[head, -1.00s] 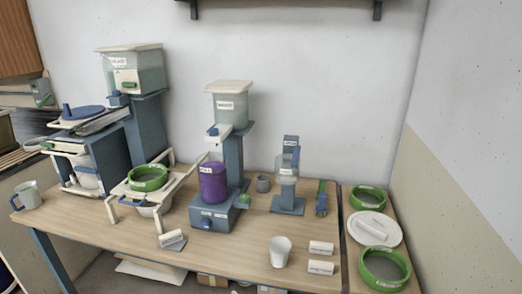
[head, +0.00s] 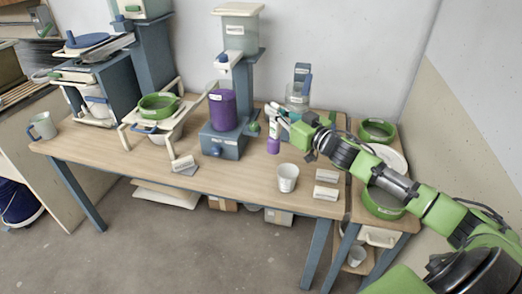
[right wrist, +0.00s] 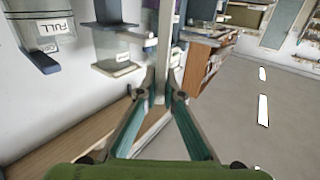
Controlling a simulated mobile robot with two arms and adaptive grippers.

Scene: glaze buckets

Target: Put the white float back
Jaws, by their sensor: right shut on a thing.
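My right gripper (head: 280,116) reaches in from the right over the table, near the purple container. It is shut on a pale, slim thing, which I take to be the white float (head: 274,129). A purple lower end (head: 273,146) shows under it. In the right wrist view the fingertips (right wrist: 160,98) meet on a pale upright strip (right wrist: 163,50). Whether its lower end touches the table is unclear. The purple container (head: 222,110) stands on a blue base to the left of the gripper. My left gripper is not in view.
A clear vessel on a blue stand (head: 298,92) is close behind the gripper. A white cup (head: 288,177) and white labelled blocks (head: 326,192) stand near the front edge. A green-rimmed sieve (head: 158,105) is further left. Bare wood (head: 235,172) lies in front.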

